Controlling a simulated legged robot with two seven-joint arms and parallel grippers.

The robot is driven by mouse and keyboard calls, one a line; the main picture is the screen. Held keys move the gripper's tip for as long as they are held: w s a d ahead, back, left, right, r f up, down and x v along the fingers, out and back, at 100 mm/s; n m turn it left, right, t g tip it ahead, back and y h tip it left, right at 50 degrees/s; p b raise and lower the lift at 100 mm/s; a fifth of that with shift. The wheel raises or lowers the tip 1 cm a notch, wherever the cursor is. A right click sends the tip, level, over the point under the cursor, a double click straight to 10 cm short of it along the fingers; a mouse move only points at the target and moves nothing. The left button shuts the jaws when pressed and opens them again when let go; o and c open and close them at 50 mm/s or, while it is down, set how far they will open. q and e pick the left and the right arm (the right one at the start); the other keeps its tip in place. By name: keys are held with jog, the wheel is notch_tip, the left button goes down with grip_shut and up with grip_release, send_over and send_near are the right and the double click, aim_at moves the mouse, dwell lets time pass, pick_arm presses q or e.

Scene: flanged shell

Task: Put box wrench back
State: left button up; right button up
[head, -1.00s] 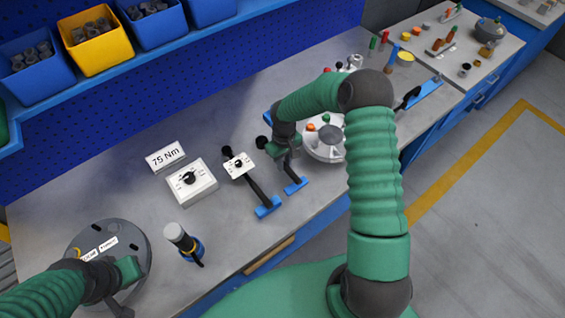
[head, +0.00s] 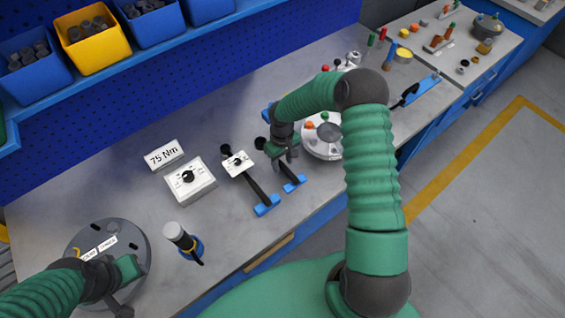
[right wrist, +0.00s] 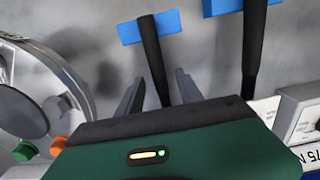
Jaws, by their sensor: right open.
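The box wrench is most likely the dark-handled tool (head: 287,172) whose end rests on a blue support (head: 294,184) on the bench. In the right wrist view its black handle (right wrist: 155,60) crosses another view of the blue support (right wrist: 135,32). My right gripper (head: 288,158) is open just above the handle. In the right wrist view the handle's lower end lies between its two spread fingers (right wrist: 158,92), without visible grip; the wrench's head is hidden behind the gripper. My left gripper (head: 134,288) is by the round grey flanged shell (head: 140,238) at lower left; its jaws are unclear.
A dial box (head: 190,181), a 75 Nm sign (head: 164,155) and an upright grey-topped tool (head: 182,238) stand further left. A round tray (head: 322,150) is close on the right.

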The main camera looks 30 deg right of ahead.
notch_tip(320, 180, up, 12)
jog(key=a+b, duration=0.1)
jog(key=s+a+r+t, duration=0.1)
jog(key=s+a+r, duration=0.1)
jog(key=s+a, duration=0.3)
jog(key=s+a+r+m+t, duration=0.1)
jog(key=s+a+r, duration=0.1)
jog(key=s+a, duration=0.4)
jog(key=s, duration=0.5)
jog(key=shift+t, duration=0.4)
jog(key=shift+d, duration=0.3)
jog(key=shift+a, duration=0.2)
